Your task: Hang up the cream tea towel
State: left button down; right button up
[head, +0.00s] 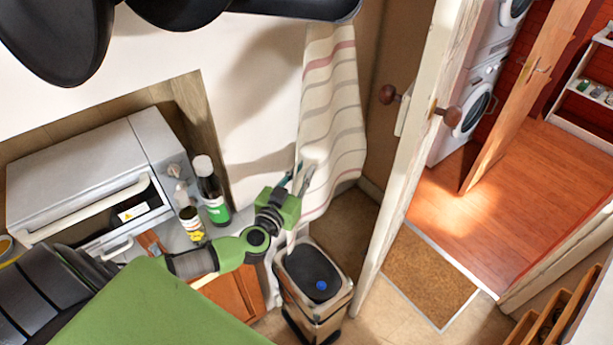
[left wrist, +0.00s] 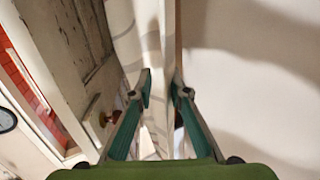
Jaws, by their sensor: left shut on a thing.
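The cream tea towel (head: 333,110), with red and grey-beige stripes, hangs down long beside the white wall near the door. Its top edge goes up behind a dark rounded shape, so what holds it up there is hidden. My left gripper (head: 302,180) is shut on the towel's left edge, low on the cloth. In the left wrist view the towel (left wrist: 158,50) runs between the two green-backed fingers of the gripper (left wrist: 162,90). My right gripper is not in view.
A bin (head: 318,280) with a dark lid stands below the towel. A grey oven (head: 90,170) and bottles (head: 213,190) are at left. The open door (head: 425,130) with its brown knob is close on the right. A doormat (head: 430,275) lies beyond it.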

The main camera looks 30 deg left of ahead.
pick_arm(q)
jog(key=a, duration=0.1)
jog(key=w+a, duration=0.1)
jog(key=a, duration=0.1)
jog(key=w+a, duration=0.1)
jog(key=a, duration=0.1)
jog(key=shift+w+a+f, duration=0.1)
jog(key=shift+a+f, duration=0.1)
jog(key=shift+f, duration=0.05)
dwell(0.4)
jog(key=shift+f, duration=0.1)
dwell(0.4)
jog(key=c, duration=1.8)
grip_release()
jog(key=shift+c, duration=0.2)
jog(key=o, duration=1.1)
jog(key=shift+o, duration=0.2)
